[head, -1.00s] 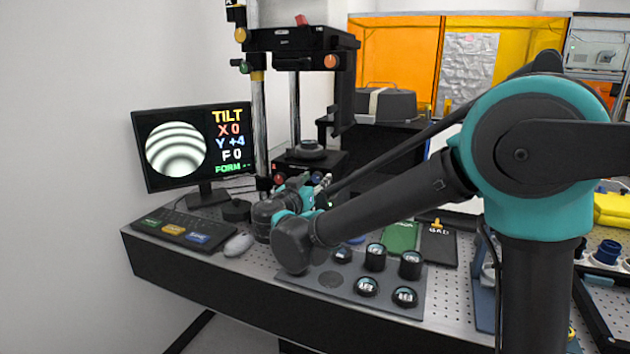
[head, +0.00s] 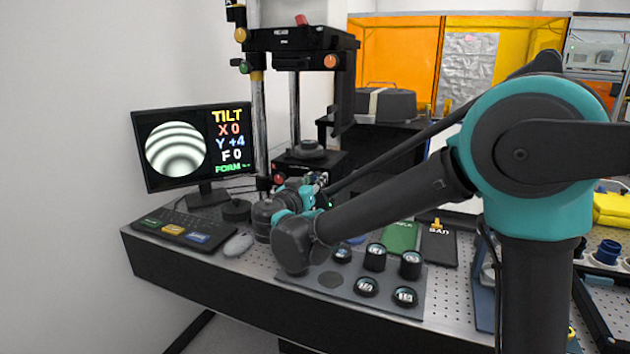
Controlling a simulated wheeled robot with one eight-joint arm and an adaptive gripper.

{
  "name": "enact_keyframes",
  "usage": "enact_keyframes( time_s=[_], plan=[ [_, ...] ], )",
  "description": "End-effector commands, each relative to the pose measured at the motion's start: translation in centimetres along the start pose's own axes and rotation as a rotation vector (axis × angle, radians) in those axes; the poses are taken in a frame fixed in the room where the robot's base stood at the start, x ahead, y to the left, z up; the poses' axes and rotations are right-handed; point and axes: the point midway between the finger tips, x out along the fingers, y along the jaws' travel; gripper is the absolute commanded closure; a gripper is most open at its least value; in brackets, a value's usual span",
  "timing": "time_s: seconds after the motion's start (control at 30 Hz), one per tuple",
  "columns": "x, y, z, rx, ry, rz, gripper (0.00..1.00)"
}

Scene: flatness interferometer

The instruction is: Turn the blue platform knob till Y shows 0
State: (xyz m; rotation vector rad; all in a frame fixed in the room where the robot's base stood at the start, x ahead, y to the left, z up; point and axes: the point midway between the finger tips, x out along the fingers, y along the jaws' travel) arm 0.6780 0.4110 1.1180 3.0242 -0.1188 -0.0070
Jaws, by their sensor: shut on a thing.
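The monitor (head: 192,148) at the left shows curved grey fringes and a TILT readout with X 0, Y +4 and F 0. The interferometer platform (head: 311,162) stands behind my wrist, with a red knob (head: 279,179) on its front. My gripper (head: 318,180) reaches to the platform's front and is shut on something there. The blue knob is not clearly seen; my gripper and wrist cover that area.
A tray (head: 328,294) of round dark-mounted optics lies in front of my forearm. A keypad (head: 172,230) with green, yellow and blue keys and a grey mouse (head: 238,245) lie at the left. Green and black folders lie to the right.

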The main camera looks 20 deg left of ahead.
Motion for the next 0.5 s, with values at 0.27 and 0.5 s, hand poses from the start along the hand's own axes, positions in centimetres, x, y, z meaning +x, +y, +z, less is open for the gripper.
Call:
enact_keyframes(
  time_s=[0.27,0.5],
  plan=[
    [-0.02,-0.02,0.01,-0.170,0.000,0.000,1.00],
    [-0.02,-0.03,0.01,-0.383,0.000,0.000,1.00]
  ],
)
